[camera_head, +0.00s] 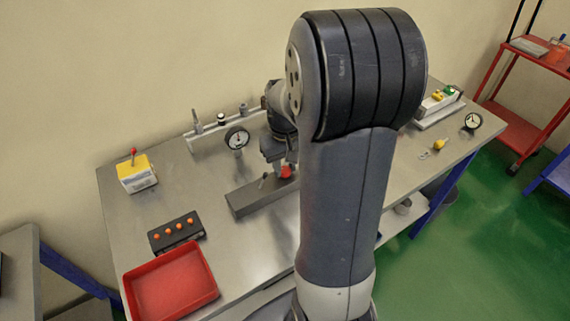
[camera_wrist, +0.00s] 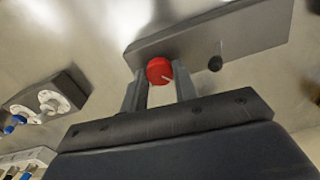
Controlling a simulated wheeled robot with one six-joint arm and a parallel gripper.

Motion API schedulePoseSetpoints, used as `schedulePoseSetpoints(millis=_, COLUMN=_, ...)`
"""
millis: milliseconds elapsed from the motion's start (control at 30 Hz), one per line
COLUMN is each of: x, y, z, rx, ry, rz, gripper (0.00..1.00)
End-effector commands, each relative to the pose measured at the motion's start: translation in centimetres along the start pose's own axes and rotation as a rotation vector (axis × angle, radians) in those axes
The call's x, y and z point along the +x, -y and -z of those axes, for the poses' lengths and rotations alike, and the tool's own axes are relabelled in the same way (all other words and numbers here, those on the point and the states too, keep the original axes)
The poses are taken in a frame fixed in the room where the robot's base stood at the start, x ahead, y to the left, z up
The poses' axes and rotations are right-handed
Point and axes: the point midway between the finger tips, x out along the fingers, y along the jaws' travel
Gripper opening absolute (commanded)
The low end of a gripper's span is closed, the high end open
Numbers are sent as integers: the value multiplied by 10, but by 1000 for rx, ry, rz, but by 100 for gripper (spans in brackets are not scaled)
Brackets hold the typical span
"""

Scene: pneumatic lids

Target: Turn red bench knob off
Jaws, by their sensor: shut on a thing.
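The red bench knob (camera_head: 286,171) sits on a long grey block (camera_head: 245,199) on the bench. My gripper (camera_head: 280,165) is over the block and shut on the knob; my arm hides part of both. In the wrist view the red knob (camera_wrist: 159,70) lies between the two fingers of my gripper (camera_wrist: 159,88). A pale pointer line on the knob slants toward the lower right of that view. The grey block (camera_wrist: 225,38) shows behind the knob, with a small dark knob (camera_wrist: 215,63) on it to the right.
A red tray (camera_head: 133,296), a black panel with orange buttons (camera_head: 160,243) and a yellow box with a red lever (camera_head: 133,177) stand on the left of the bench. A gauge (camera_head: 237,138) stands behind the block. A white unit (camera_head: 436,108) and another gauge (camera_head: 473,121) are at right.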

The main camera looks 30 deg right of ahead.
Motion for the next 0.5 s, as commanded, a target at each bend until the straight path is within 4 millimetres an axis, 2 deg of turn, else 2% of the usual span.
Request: schedulePoseSetpoints(millis=500, x=0, y=0, z=0, rx=441, ry=0, rz=0, gripper=5)
